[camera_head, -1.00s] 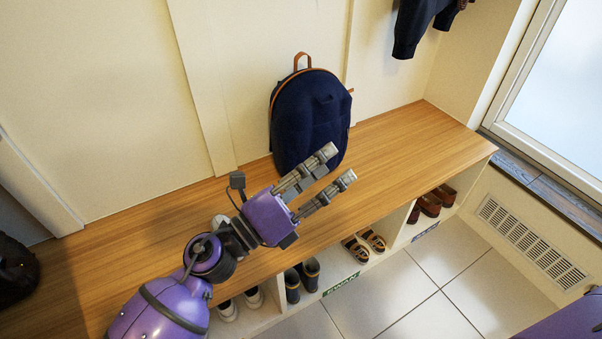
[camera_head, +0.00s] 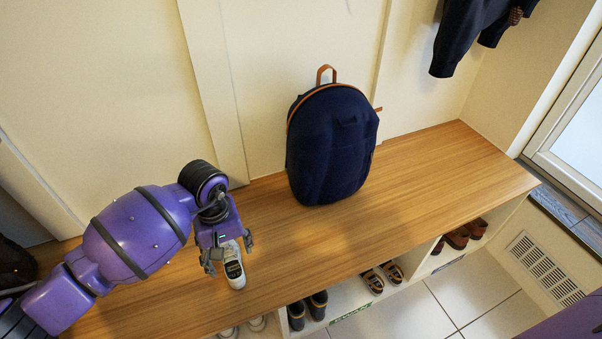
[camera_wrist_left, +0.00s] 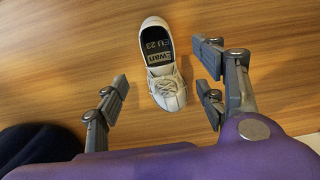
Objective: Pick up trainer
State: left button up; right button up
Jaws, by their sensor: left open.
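A single white trainer (camera_head: 234,272) stands on the wooden bench top, partly hidden by my left gripper in the head view. In the left wrist view the trainer (camera_wrist_left: 166,88) shows white laces and a dark insole with a label reading "Ewan" and "EU 23". My left gripper (camera_head: 229,259) points down over the trainer. Its fingers are open, one on each side of the shoe and apart from it in the wrist view (camera_wrist_left: 165,108). My right gripper is not in view.
A navy backpack (camera_head: 332,145) stands on the bench (camera_head: 430,180) against the wall. Cubbies below hold dark boots (camera_head: 307,309), sandals (camera_head: 382,277), brown shoes (camera_head: 467,233) and white shoes (camera_head: 243,328). The bench right of the backpack is clear.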

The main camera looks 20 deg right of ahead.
aim_at(231, 257)
pick_arm(q)
notch_tip(231, 257, down, 6)
jog(key=shift+w+r+b, duration=0.1)
jog(key=shift+r+b, duration=0.15)
jog(key=shift+b, duration=0.4)
jog(key=shift+c, duration=0.3)
jog(key=shift+r, duration=0.1)
jog(key=c, duration=1.2)
